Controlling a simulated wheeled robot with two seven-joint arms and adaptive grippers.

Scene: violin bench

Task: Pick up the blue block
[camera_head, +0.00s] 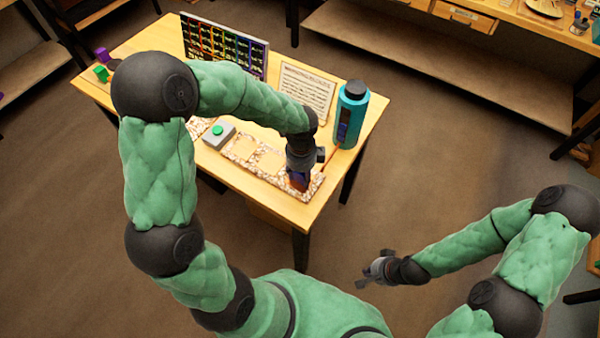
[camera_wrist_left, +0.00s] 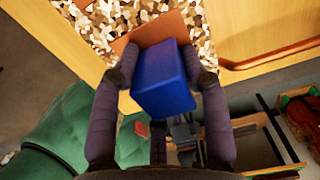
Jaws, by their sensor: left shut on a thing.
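The blue block (camera_wrist_left: 162,80) sits between the two dark fingers of my left gripper (camera_wrist_left: 163,82) in the left wrist view. The fingers press on its opposite sides. An orange square patch shows behind the block, on a speckled strip. In the head view my left gripper (camera_head: 299,181) points down at the right end of the speckled strip (camera_head: 268,183) on the table, and the block is mostly hidden there. I cannot tell whether the block touches the strip. My right gripper (camera_head: 376,270) is open and empty, away from the table, over the floor.
A teal canister (camera_head: 349,115) with a dark cap stands right of my left gripper. A printed sheet (camera_head: 306,90) and a multicoloured board (camera_head: 224,45) stand behind. A grey box with a green button (camera_head: 218,135) is on the left. Purple (camera_head: 102,54) and green (camera_head: 102,74) blocks lie far left.

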